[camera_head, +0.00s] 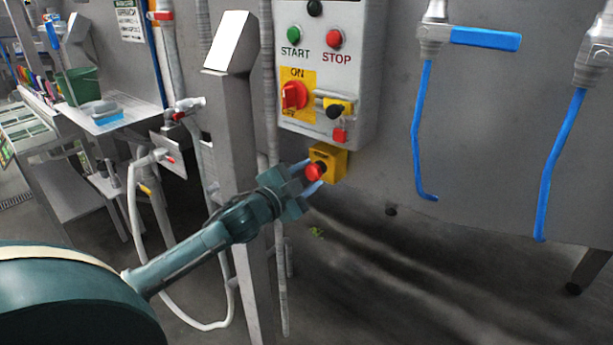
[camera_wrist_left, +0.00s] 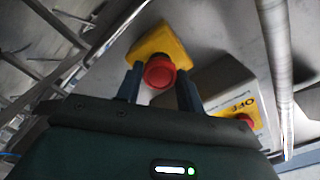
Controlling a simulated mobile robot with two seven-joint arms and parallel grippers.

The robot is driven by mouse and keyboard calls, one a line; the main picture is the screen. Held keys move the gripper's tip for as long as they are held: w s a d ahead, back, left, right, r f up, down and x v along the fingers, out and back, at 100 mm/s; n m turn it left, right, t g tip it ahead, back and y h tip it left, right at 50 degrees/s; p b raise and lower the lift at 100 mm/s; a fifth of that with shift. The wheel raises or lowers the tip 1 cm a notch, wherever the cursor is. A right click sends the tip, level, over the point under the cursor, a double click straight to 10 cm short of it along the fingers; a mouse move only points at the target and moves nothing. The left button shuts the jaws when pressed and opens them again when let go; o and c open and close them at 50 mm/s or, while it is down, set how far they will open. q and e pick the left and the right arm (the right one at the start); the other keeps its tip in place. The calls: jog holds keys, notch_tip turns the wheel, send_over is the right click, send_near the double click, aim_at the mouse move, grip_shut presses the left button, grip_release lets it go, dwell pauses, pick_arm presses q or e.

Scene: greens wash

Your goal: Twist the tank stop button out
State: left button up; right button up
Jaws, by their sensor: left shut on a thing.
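The tank stop button (camera_head: 315,172) is a red mushroom knob on a yellow housing (camera_head: 330,158), low on the wall beneath the grey control box. My left gripper (camera_head: 309,178) has its two fingers on either side of the red knob, shut on it. In the left wrist view the red knob (camera_wrist_left: 159,72) sits between the fingertips, with the yellow housing (camera_wrist_left: 152,47) behind it. My right gripper is in neither view.
The grey control box (camera_head: 352,80) above carries START and STOP buttons and a red rotary switch (camera_head: 294,96). A grey post (camera_head: 240,165) stands just left. Blue-handled valves (camera_head: 486,39) and blue pipes (camera_head: 420,130) are on the right. The floor below is open.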

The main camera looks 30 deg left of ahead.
pick_arm(q)
jog(key=o, duration=1)
jog(key=shift+c, duration=0.2)
jog(key=s+a+b, duration=0.1)
jog(key=s, duration=1.2)
jog(key=shift+b, duration=0.3)
jog(key=shift+s, duration=0.1)
